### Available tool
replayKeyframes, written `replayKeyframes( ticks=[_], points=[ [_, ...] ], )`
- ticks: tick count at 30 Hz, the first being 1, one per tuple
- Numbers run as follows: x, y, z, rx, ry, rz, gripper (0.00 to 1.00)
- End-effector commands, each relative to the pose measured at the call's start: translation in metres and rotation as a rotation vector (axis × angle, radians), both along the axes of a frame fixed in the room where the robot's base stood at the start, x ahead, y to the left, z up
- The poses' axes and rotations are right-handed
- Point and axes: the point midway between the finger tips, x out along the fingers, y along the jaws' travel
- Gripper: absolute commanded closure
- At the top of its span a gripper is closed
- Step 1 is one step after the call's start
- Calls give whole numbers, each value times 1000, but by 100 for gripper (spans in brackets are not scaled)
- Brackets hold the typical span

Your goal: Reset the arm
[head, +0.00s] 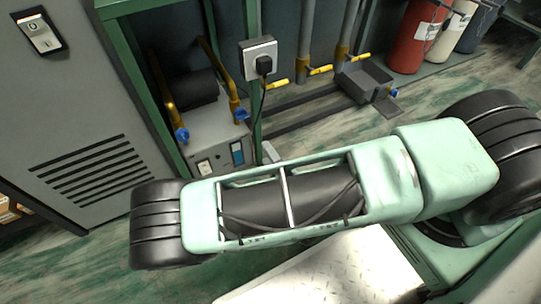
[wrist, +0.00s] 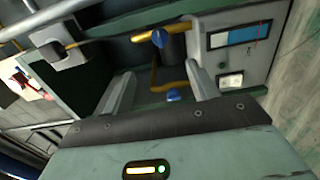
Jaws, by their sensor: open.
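My arm stretches across the lower middle of the head view. My gripper (wrist: 160,80) shows in the wrist view, its two grey fingers apart with nothing held between them. In the head view it is mostly hidden behind my arm. Beyond the fingers is a grey recharge unit (wrist: 200,55) with yellow pipes, blue valve knobs (wrist: 158,38), a blue display (wrist: 240,33) and a white switch (wrist: 232,82). The unit (head: 215,135) also shows in the head view, just behind my arm. I cannot tell whether the fingers touch anything.
A socket box (head: 259,57) with a black plug is on a green post. A grey vented cabinet (head: 85,120) stands at left. Floor at right is partly clear.

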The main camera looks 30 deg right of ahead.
Motion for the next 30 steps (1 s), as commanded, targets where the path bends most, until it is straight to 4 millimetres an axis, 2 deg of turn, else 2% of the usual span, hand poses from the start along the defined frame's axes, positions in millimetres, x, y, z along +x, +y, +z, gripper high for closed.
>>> replayKeyframes(
  ticks=[5, 22, 26, 30],
  points=[
    [-8, 0, 0, 0, -1, 1, 41],
    [-8, 1, 0, 14, 11, -11, 41],
    [-4, 6, -2, 116, 101, -89, 41],
    [-3, 22, -5, 329, 299, -237, 41]
  ],
)
